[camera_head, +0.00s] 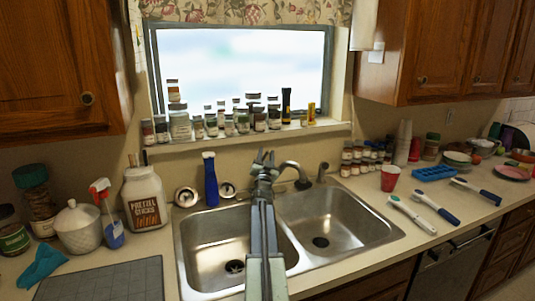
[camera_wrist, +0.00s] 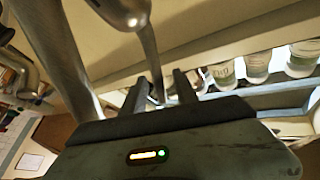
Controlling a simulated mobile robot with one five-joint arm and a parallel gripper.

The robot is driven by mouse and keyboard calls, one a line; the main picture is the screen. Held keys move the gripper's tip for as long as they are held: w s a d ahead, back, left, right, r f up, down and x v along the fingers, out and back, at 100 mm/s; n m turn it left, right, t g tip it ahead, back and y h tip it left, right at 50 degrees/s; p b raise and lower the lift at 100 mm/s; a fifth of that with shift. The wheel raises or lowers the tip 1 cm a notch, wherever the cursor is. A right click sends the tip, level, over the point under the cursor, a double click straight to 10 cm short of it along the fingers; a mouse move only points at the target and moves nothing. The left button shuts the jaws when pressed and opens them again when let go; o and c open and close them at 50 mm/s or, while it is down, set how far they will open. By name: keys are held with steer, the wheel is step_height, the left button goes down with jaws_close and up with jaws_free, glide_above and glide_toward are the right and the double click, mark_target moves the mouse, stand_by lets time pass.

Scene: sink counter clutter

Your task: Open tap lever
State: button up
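The metal tap (camera_head: 290,169) stands behind the double sink, its curved spout to the right of my gripper. My gripper (camera_head: 264,160) points up and away at the tap base, its two fingers apart, and it hides part of the tap. In the wrist view, my gripper (camera_wrist: 160,88) has its dark fingers spread. A slim metal lever (camera_wrist: 152,62) hangs from a rounded metal body and ends in the space between the fingers. I cannot tell whether a finger touches it.
The sink (camera_head: 345,234) has two empty basins under my arm. A blue bottle (camera_head: 210,180) stands close left of my gripper. Several jars (camera_head: 240,121) line the window sill behind.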

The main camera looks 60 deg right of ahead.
jaws_close()
steer(key=shift+s, duration=0.1)
stand_by(1.2)
